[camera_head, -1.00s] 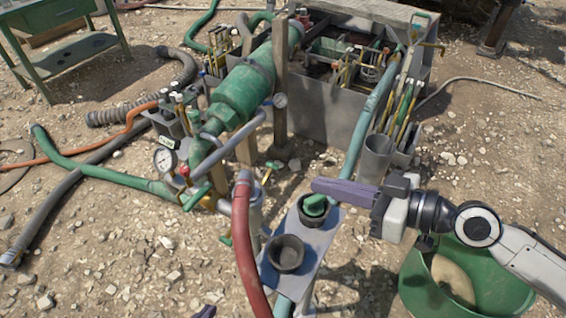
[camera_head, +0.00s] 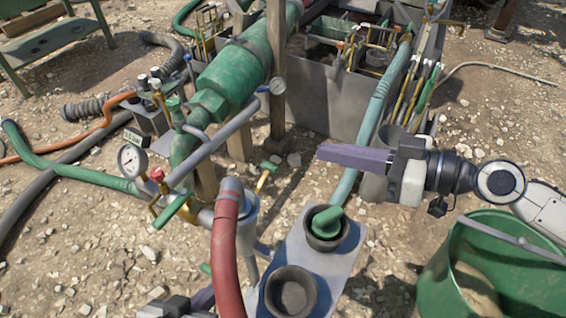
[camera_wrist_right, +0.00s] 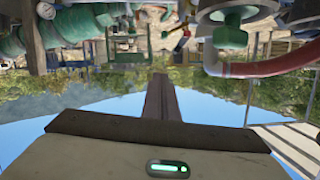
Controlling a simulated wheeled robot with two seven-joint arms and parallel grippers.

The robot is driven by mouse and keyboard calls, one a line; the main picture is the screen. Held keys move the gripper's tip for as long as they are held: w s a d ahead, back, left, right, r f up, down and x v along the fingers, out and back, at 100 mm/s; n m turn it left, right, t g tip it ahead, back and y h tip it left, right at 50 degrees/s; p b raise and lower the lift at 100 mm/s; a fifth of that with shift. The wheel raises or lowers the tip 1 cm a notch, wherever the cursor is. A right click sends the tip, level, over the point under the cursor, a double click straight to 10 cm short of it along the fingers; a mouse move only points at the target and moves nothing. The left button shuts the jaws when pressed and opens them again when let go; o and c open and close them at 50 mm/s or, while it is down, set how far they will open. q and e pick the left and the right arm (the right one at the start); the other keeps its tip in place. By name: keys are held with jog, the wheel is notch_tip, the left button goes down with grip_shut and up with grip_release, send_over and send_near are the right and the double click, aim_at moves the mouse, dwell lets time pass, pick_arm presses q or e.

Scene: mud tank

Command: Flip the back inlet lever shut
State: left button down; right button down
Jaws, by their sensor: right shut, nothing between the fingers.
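A small lever with a green grip and yellow stem (camera_head: 265,177) stands behind the red hose. A longer green lever handle (camera_head: 171,211) sits on brass fittings by the gauge. I cannot tell which one is the back inlet lever. My right gripper (camera_head: 322,152) is shut and empty, its purple fingers pointing left, in the picture to the right of both levers and apart from them. Its closed fingers also show in the wrist view (camera_wrist_right: 160,78), which looks upside down. My left gripper (camera_head: 205,298) shows only partly at the bottom edge; its jaws are unclear.
A grey stand (camera_head: 335,262) with two dark cups, one holding a green piece (camera_head: 328,221), lies below my right gripper. A red hose (camera_head: 226,255), pressure gauge (camera_head: 132,160), green cylinder (camera_head: 233,75), wooden post (camera_head: 277,70) and green tub (camera_head: 452,268) crowd the area.

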aim_at(262, 182)
jog(key=shift+r, duration=0.1)
